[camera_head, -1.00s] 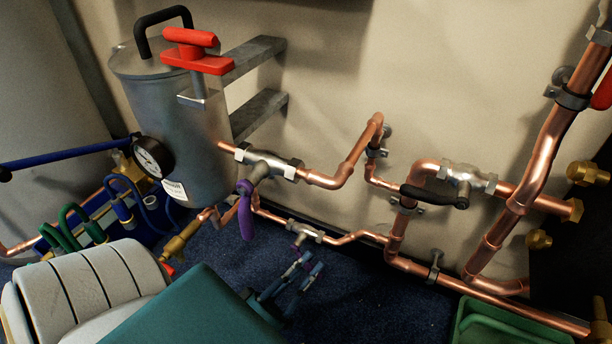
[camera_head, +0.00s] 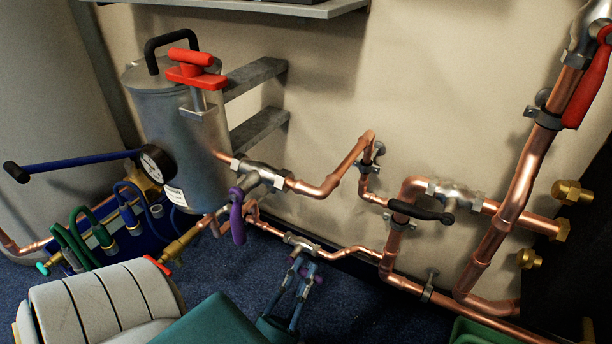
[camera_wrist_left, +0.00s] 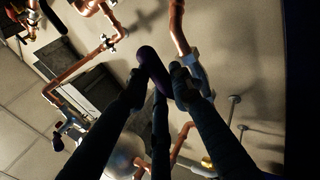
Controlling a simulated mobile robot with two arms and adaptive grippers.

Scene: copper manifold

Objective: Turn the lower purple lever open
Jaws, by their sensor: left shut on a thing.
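The lower purple lever (camera_head: 318,279) hangs below the small silver valve (camera_head: 300,243) on the low copper pipe, mostly hidden by my left gripper (camera_head: 303,266). In the left wrist view the purple lever (camera_wrist_left: 151,63) lies between the two dark fingers of my left gripper (camera_wrist_left: 156,84), which is shut on it. The upper purple lever (camera_head: 237,218) hangs from the larger valve (camera_head: 262,174) by the metal tank, apart from the gripper. My right gripper is in neither current view.
The metal tank (camera_head: 180,135) with a gauge (camera_head: 156,161) stands at the left. A black-handled valve (camera_head: 420,210) and copper pipes (camera_head: 520,175) are at the right. A green container (camera_head: 475,334) sits at the bottom right. Dark blue floor (camera_head: 225,262) shows below the pipes.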

